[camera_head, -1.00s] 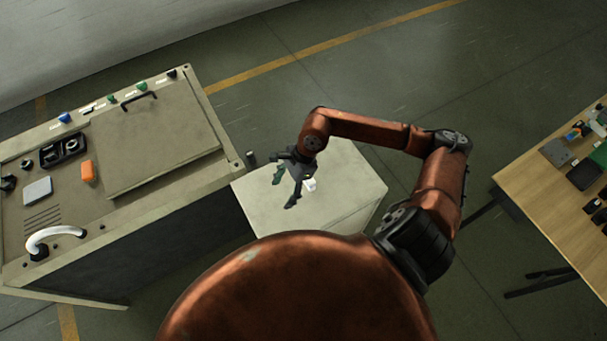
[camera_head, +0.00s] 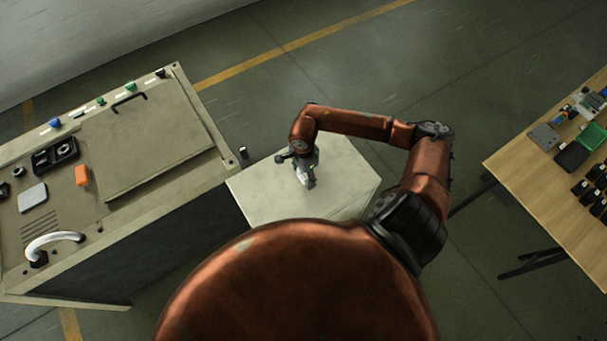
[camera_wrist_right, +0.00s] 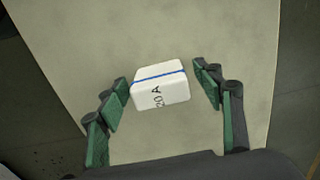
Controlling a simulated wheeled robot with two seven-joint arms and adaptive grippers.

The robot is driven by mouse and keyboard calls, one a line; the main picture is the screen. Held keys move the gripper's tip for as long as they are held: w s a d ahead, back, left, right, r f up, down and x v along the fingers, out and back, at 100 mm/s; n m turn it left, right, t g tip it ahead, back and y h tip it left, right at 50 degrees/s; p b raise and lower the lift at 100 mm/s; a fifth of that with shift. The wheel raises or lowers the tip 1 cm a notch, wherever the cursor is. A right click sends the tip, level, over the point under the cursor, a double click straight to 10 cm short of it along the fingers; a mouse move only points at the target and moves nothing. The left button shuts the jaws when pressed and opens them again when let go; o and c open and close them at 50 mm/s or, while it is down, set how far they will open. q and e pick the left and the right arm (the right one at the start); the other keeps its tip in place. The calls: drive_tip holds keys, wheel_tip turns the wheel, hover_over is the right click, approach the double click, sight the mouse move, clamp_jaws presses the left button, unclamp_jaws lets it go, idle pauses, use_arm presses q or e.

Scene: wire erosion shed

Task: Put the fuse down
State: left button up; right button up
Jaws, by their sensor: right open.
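The fuse is a small white block with a blue stripe and the marking "20 A". In the right wrist view the fuse (camera_wrist_right: 160,88) is between the fingers of my right gripper (camera_wrist_right: 165,83), with gaps on both sides. The fingers are open and clear of it. In the head view my right gripper (camera_head: 306,180) is over the pale cabinet top (camera_head: 345,180), and the fuse shows as a small white patch (camera_head: 301,172) at its fingers. I cannot tell whether the fuse fully rests on the top. My left gripper is not in view.
A large machine cabinet (camera_head: 150,150) with knobs, a white curved handle (camera_head: 52,240) and an orange block (camera_head: 82,175) stands at the left. A wooden table (camera_head: 520,165) with several small parts stands at the right. The cabinet top around the fuse is clear.

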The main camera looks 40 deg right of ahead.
drive_tip(key=shift+c, duration=0.5)
drive_tip(key=c, duration=1.3)
drive_tip(key=shift+r, duration=0.1)
